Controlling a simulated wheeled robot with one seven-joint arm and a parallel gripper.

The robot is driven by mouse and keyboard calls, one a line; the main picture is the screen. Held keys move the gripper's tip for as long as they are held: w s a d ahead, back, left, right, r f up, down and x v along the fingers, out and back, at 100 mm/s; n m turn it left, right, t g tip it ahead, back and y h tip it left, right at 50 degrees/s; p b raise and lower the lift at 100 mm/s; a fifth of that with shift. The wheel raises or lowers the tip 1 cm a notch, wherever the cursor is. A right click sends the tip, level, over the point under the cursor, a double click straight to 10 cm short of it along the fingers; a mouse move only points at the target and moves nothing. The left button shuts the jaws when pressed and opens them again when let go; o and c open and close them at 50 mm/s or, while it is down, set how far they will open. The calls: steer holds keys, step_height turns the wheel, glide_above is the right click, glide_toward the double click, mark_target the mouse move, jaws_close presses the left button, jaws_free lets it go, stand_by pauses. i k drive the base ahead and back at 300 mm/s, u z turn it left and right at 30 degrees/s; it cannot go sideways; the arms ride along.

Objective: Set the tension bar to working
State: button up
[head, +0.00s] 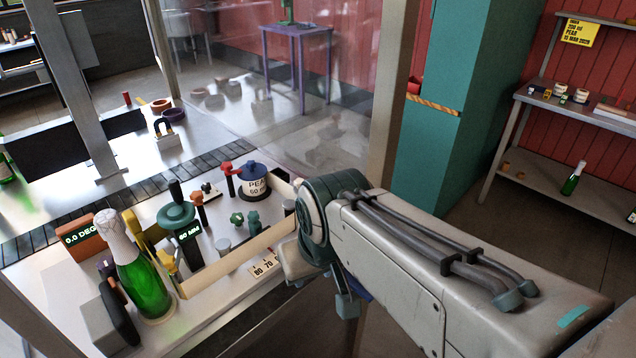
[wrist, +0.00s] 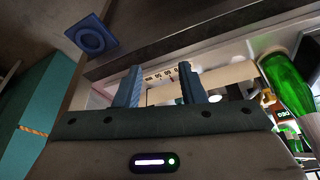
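I cannot tell for sure which part is the tension bar; no part in view is labelled so. Handles stand on the light workbench (head: 215,285): a red-topped lever (head: 229,180), an orange-topped one (head: 199,208) and a dark green round knob (head: 176,215). A number scale (head: 266,264) lies near the bench's front edge and also shows in the wrist view (wrist: 165,73). My gripper (head: 352,300) hangs to the right of the bench edge in the head view. In the wrist view its two blue fingers (wrist: 160,70) stand apart with nothing held between them.
A green bottle with a pale foil top (head: 143,272) stands at the bench's front left, also in the wrist view (wrist: 286,82). A clear panel rises behind.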

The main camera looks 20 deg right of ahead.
mark_target(297, 183)
steer(key=k, duration=0.75)
steer(key=u, duration=0.6)
steer(key=k, duration=0.6)
steer(key=z, duration=0.3)
steer(key=i, duration=0.45)
steer(key=z, duration=0.85)
steer(key=i, duration=1.3)
steer(key=u, duration=0.5)
